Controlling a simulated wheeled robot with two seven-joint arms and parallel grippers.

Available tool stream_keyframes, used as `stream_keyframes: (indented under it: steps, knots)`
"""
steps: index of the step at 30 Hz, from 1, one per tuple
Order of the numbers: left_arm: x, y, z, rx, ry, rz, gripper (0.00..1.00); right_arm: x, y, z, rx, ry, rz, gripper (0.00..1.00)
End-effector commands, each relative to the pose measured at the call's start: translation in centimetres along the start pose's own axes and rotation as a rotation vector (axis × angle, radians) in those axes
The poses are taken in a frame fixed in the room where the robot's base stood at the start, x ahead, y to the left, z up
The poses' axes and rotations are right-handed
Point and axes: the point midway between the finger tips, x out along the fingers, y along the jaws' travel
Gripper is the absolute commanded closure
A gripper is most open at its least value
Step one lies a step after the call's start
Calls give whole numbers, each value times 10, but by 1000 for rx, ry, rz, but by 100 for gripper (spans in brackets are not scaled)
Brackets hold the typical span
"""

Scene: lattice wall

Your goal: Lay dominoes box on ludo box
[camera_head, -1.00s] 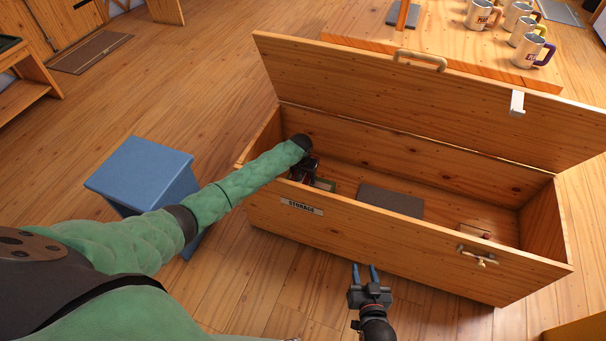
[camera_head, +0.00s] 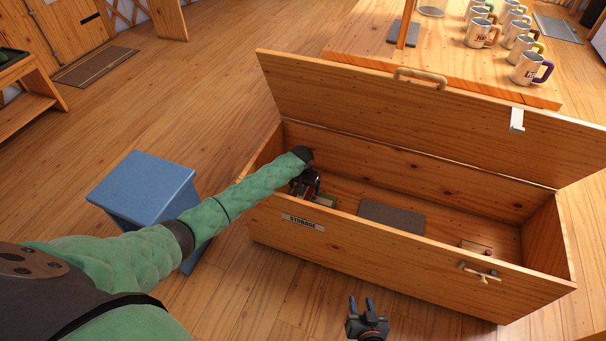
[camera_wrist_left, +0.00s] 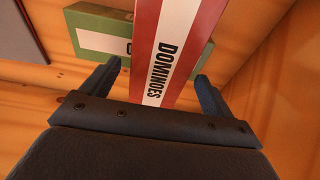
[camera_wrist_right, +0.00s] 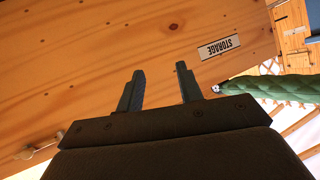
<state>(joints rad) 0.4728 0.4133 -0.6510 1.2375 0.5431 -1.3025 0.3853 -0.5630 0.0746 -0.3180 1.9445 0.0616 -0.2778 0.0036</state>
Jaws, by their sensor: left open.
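The red and white dominoes box (camera_wrist_left: 177,45) is in the left wrist view, between the fingers of my left gripper (camera_wrist_left: 160,88), which are open and apart from its sides. It lies across a green and white box (camera_wrist_left: 95,33), hiding most of that box's label; I cannot read it as ludo, nor tell if the two touch. In the head view my left gripper (camera_head: 306,184) is down inside the chest's left end, with the green box (camera_head: 325,200) beside it. My right gripper (camera_head: 361,305) is open and empty outside the chest front; it also shows in the right wrist view (camera_wrist_right: 160,80).
The wooden storage chest (camera_head: 400,258) has its lid (camera_head: 420,110) raised. Inside lie a dark grey flat panel (camera_head: 392,217) and a small box (camera_head: 476,248) at right. A blue stool (camera_head: 145,185) stands left; a table with several mugs (camera_head: 530,68) is behind.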

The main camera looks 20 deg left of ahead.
Motion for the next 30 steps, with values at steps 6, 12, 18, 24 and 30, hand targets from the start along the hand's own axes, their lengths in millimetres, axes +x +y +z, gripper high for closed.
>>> stream_keyframes:
  steps: [6,12,18,24,30]
  knots:
    - [-21,0,0,1,1,1,13,-6,2,42,18,-125,4,64]
    - [-39,0,0,1,1,1,13,-14,3,81,32,-238,7,64]
    - [-58,0,0,1,1,0,13,-26,4,118,47,-349,9,64]
    - [-80,0,-1,0,1,1,13,-34,3,135,55,-408,10,64]
    - [-95,0,0,0,0,1,13,-34,3,133,55,-407,9,64]
